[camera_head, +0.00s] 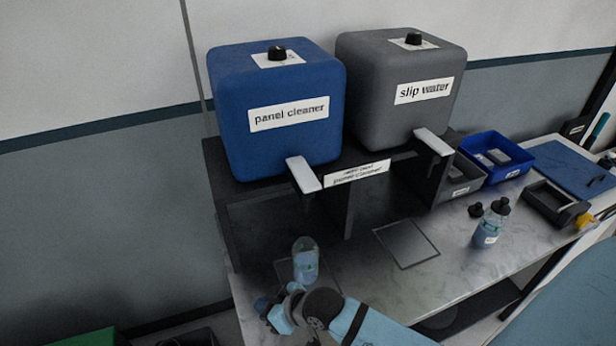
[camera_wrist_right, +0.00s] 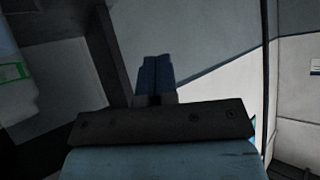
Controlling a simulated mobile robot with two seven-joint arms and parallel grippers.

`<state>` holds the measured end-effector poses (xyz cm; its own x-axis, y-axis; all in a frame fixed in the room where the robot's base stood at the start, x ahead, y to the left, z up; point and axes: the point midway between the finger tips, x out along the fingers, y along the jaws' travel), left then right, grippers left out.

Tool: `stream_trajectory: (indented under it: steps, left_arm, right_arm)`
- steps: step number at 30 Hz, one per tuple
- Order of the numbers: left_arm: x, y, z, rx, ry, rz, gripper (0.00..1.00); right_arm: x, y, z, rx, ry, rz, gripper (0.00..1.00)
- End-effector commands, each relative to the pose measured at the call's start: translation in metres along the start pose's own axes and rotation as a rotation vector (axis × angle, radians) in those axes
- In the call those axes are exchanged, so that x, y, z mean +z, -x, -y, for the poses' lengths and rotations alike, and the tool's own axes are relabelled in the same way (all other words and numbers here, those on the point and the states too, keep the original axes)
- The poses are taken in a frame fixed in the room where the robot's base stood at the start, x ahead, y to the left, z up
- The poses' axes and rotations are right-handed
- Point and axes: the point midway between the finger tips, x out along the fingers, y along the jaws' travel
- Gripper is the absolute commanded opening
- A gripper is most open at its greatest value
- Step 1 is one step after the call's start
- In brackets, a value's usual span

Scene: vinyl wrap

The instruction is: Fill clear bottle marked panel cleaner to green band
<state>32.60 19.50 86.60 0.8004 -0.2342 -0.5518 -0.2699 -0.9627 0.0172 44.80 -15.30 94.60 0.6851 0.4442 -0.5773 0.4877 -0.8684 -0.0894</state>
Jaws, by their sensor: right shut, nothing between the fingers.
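A blue tank marked "panel cleaner" (camera_head: 275,105) stands on a dark shelf, with a black knob (camera_head: 277,53) on top and a white tap lever (camera_head: 304,174) at its front. A clear, uncapped bottle (camera_head: 306,262) stands upright on the bench below that lever. Its label and liquid level are too small to read. My right gripper (camera_head: 272,308) is in front and left of the bottle, apart from it. In the wrist view its blue fingers (camera_wrist_right: 154,76) are closed together and empty. A pale object with a green-edged label (camera_wrist_right: 14,72) shows at the left edge there. My left gripper is out of view.
A grey "slip water" tank (camera_head: 402,95) stands beside the blue one. A second bottle (camera_head: 491,224) and a dark cap (camera_head: 476,210) are on the right of the bench. An outlined square (camera_head: 406,244) is clear. Bins, including a blue one (camera_head: 497,158), stand behind.

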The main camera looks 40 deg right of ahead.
Motion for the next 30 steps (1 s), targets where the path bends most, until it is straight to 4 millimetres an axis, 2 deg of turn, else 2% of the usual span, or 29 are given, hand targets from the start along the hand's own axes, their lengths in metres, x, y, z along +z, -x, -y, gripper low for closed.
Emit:
stream_trajectory:
  steps: [1,3,7,11,17,21,30]
  left_arm:
    - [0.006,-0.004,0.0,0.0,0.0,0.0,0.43]
    - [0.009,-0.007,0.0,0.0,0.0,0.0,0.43]
    - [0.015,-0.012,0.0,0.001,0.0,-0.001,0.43]
    - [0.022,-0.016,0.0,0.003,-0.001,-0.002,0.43]
    - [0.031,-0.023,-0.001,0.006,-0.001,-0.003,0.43]
    - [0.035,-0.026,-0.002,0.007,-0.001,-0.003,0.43]
    - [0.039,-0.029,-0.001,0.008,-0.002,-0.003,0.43]
  right_arm:
    - [-0.026,-0.008,-0.004,-0.039,0.043,0.01,0.0]
    - [-0.055,-0.011,-0.005,-0.1,0.097,0.049,0.0]
    - [-0.103,-0.007,-0.007,-0.195,0.22,0.141,0.0]
    - [-0.143,0.011,-0.014,-0.263,0.362,0.259,0.0]
    - [-0.19,0.06,-0.036,-0.31,0.584,0.484,0.0]
    - [-0.224,0.104,-0.061,-0.31,0.706,0.639,0.0]
    - [-0.296,0.205,-0.114,-0.302,0.798,0.861,0.0]
